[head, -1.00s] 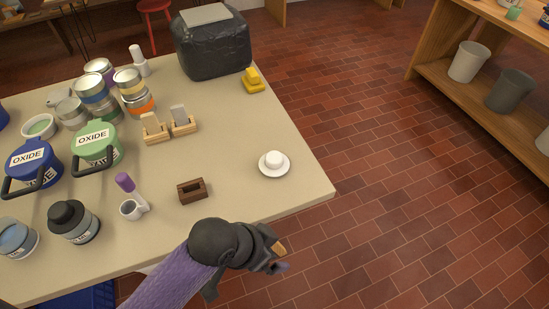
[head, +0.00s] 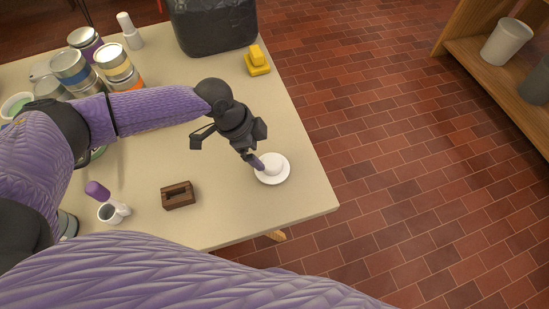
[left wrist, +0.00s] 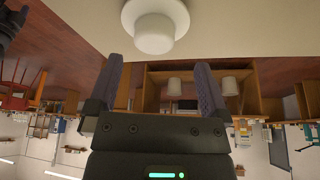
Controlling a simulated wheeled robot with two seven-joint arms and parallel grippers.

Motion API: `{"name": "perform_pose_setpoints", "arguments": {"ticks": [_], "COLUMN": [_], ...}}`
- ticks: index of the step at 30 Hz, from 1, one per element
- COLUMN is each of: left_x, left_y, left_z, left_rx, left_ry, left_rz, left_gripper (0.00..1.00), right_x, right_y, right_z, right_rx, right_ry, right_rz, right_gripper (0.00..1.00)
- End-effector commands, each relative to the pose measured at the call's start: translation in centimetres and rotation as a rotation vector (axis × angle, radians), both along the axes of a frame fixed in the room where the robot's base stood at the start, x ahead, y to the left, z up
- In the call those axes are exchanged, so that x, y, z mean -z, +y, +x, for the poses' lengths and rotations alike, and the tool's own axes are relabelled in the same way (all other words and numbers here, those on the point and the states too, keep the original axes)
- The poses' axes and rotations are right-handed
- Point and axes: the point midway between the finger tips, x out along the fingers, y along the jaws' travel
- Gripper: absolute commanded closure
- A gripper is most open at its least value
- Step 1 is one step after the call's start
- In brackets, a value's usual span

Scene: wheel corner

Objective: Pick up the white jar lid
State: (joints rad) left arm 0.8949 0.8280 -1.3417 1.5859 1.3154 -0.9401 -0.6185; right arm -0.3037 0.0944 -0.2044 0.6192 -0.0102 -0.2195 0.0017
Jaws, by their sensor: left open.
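The white jar lid (head: 272,169) is a round flat disc with a raised knob, near the right edge of the table. In the left wrist view the lid (left wrist: 155,24) is at the top, beyond the fingertips and roughly centred between them. My left gripper (head: 257,162) is open beside the lid's upper-left side in the head view, and its fingers cover a little of it. In the left wrist view the two fingers (left wrist: 158,75) stand apart with nothing between them. I cannot tell if a finger touches the lid. My right gripper is not in view.
A dark wooden block with a slot (head: 178,195) and a small white cup (head: 110,212) stand left of the lid. A yellow object (head: 257,62) and a black bag (head: 213,25) are at the back. Paint cans (head: 115,62) crowd the left. The table's right edge is close to the lid.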

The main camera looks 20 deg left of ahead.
Motion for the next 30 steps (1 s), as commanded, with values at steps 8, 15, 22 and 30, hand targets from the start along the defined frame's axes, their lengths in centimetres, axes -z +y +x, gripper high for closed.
{"name": "perform_pose_setpoints", "arguments": {"ticks": [8,15,22,30], "left_x": [4.9,5.4,5.4,5.4], "left_y": [-2.3,-2.6,-2.6,-2.6], "left_z": [0.0,0.1,0.1,0.1], "left_rx": [-0.001,-0.001,0.000,0.000], "left_ry": [0.001,-0.001,-0.001,-0.001], "left_rz": [0.000,-0.001,-0.001,-0.001], "left_gripper": [0.00,0.00,0.38,0.90], "right_x": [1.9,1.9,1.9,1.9], "right_y": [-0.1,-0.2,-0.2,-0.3], "right_z": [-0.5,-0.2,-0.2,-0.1], "right_rx": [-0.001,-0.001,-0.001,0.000], "right_ry": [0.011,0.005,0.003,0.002], "right_rz": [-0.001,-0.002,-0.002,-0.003], "right_gripper": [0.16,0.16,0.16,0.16]}}
